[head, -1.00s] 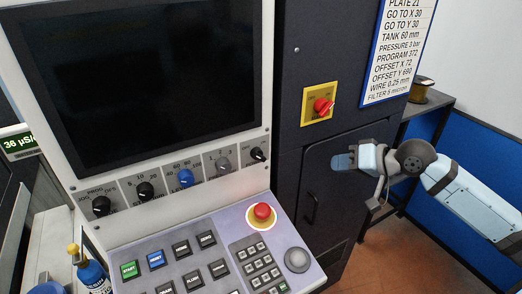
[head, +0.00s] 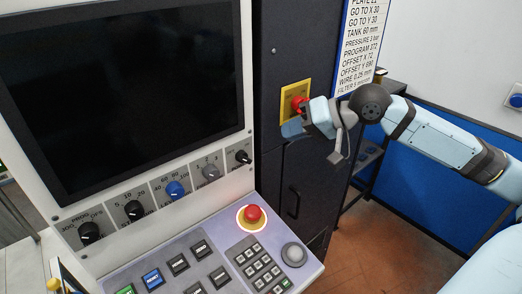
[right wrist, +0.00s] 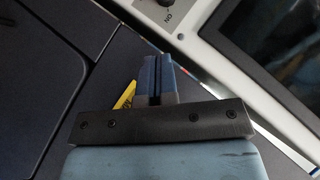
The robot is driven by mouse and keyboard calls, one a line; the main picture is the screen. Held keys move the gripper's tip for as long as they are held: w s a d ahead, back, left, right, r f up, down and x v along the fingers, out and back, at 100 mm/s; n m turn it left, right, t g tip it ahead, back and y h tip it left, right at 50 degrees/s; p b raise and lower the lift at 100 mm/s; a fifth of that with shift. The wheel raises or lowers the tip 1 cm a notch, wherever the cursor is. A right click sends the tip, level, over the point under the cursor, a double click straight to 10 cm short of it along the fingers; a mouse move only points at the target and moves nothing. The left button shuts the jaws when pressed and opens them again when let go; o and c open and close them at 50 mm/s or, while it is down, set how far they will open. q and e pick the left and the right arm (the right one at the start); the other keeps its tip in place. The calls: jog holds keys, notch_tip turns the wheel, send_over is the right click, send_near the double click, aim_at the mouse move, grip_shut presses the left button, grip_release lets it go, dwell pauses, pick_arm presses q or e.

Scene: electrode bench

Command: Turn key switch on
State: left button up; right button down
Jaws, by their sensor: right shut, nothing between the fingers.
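The control panel has a row of rotary switches. A small black switch (head: 243,157) sits at the right end of the row; I cannot tell for certain that it is the key switch. In the right wrist view a switch (right wrist: 167,3) marked ON shows at the top edge, partly cut off. My right gripper (head: 292,127) is shut and empty, in front of the dark cabinet, to the right of and above the small black switch, apart from it. Its fingers also show in the right wrist view (right wrist: 155,75). My left gripper is not in view.
A red rotary switch (head: 299,104) on a yellow plate (head: 293,88) is just behind my right gripper, partly hidden. A red emergency button (head: 252,214) and a keypad (head: 258,264) lie on the sloping console below. A dark screen (head: 120,90) fills the upper left.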

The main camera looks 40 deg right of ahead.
aim_at(248, 157)
jog(key=w+a+f+p, duration=0.2)
jog(key=w+a+f, duration=0.1)
jog(key=a+f, duration=0.2)
jog(key=shift+w+a+f, duration=0.15)
jog(key=shift+a+f, duration=0.15)
jog(key=shift+a, duration=0.1)
dwell(0.3)
jog(key=shift+f+m+y, duration=0.15)
jog(key=shift+m+y, duration=0.25)
jog(key=shift+y, duration=0.1)
jog(key=shift+d+f+m+t+y, duration=0.1)
jog(key=shift+m+t+y, duration=0.25)
jog(key=shift+y, duration=0.25)
